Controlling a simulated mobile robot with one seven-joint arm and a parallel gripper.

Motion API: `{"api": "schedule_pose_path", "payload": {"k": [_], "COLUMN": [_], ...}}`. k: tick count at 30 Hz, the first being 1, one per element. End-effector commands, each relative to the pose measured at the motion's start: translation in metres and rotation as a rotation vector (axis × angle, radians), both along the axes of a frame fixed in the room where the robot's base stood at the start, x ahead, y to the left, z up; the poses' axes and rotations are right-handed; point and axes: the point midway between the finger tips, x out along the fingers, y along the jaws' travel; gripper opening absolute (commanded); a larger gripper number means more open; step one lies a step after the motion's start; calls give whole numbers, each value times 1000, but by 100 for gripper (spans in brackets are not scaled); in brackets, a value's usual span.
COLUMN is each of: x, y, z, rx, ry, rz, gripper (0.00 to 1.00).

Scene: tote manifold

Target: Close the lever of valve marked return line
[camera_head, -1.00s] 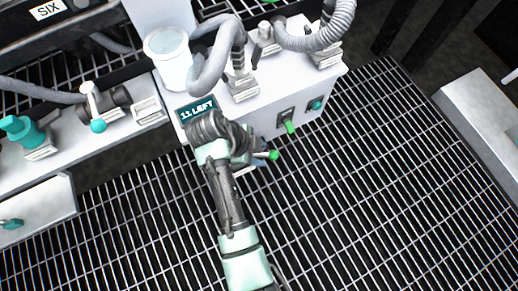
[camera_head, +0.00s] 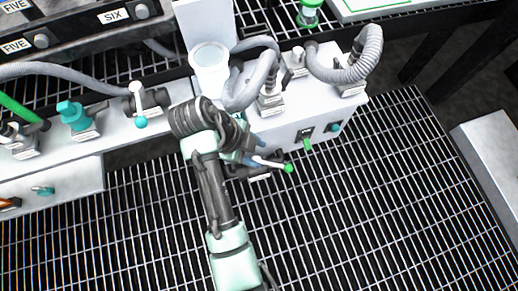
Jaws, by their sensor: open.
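No marking reading "return line" is legible. A white lever with a green ball knob (camera_head: 288,168) sticks out from the front of the white box (camera_head: 290,130), and its base is hidden behind my wrist. My gripper (camera_head: 254,168) is close beside this lever, largely hidden by my wrist; its jaws are open. I cannot tell whether it touches the lever. A second white lever with a teal ball knob (camera_head: 140,122) stands on a dark valve on the left bench. A small green handle (camera_head: 307,143) hangs on the box's front face.
A teal valve (camera_head: 76,117) sits on the left bench. A pale block (camera_head: 490,145) lies at right. The grating floor (camera_head: 390,200) in front is clear.

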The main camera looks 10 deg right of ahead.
Motion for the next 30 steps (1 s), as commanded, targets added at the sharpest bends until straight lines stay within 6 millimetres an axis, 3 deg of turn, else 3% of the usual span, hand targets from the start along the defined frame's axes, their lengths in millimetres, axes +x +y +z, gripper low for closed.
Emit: {"api": "schedule_pose_path", "payload": {"k": [4, 8, 12, 21, 30], "x": [0, 1, 3, 13, 20], "y": [0, -2, -10, -36, -62], "z": [0, -1, -4, -13, -15], "rx": [0, 7, 36, 91, 28], "ry": [0, 10, 62, 170, 203], "rz": [0, 30, 192, 793, 1312], "gripper": [47, 23, 0, 0, 0]}}
